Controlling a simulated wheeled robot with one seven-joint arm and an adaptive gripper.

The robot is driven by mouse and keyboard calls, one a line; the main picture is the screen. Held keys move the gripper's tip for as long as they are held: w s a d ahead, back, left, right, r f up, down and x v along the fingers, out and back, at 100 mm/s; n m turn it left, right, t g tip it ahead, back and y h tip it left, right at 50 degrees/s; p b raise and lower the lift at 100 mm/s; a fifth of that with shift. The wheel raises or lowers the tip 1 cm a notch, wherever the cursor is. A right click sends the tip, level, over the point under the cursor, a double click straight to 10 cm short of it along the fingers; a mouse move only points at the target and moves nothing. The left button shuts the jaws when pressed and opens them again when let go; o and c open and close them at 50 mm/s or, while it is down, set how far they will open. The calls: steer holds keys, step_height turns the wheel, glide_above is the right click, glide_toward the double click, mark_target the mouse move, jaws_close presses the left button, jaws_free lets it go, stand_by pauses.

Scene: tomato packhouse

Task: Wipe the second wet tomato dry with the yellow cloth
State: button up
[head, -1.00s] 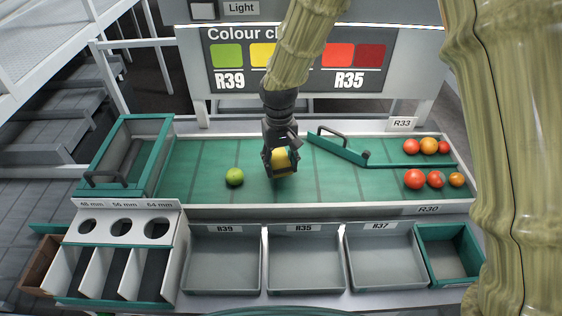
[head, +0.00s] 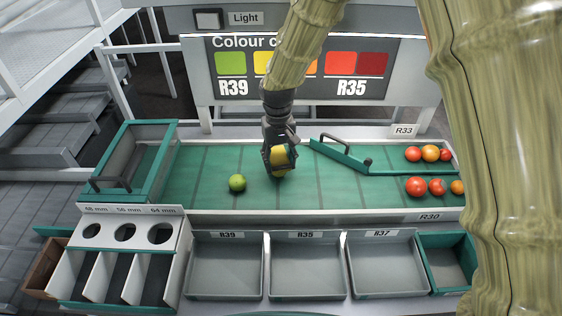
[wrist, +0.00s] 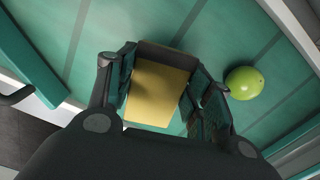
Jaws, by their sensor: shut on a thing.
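My gripper (head: 280,163) is shut on the yellow cloth (head: 279,156), which also fills the space between the fingers in the wrist view (wrist: 158,92). It is over the middle of the green belt; I cannot tell whether the cloth touches the belt. A green tomato (head: 237,183) lies on the belt to the left of my gripper, apart from it; it also shows at the right in the wrist view (wrist: 244,83). Several red and orange tomatoes, one of them red (head: 415,187), lie at the belt's right end. I cannot tell which tomatoes are wet.
A green diverter bar with a dark handle (head: 340,155) crosses the belt right of my gripper. Grey trays R39 (head: 225,286), R35 (head: 307,287) and R37 (head: 389,285) stand in front. A sizing board (head: 127,214) and green-framed box (head: 166,153) are left.

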steer(key=shift+w+a+f, duration=0.1)
steer(key=shift+w, duration=0.15)
steer(key=shift+s, duration=0.2)
steer(key=shift+s+d+p, duration=0.2)
steer(key=shift+s, duration=0.45)
steer(key=shift+s+d+p, duration=0.2)
steer(key=shift+s+p, duration=0.05)
steer(key=shift+s, duration=0.45)
steer(key=shift+s+d+p, duration=0.2)
steer(key=shift+s, duration=0.45)
steer(key=shift+w, duration=0.2)
steer(key=shift+w+a+p, duration=0.15)
steer(key=shift+w+a, duration=0.05)
steer(key=shift+w, duration=0.45)
steer(key=shift+w+a+p, duration=0.2)
steer(key=shift+w, duration=0.5)
steer(key=shift+w+a+p, duration=0.15)
steer(key=shift+w+a, duration=0.05)
steer(key=shift+w, duration=0.45)
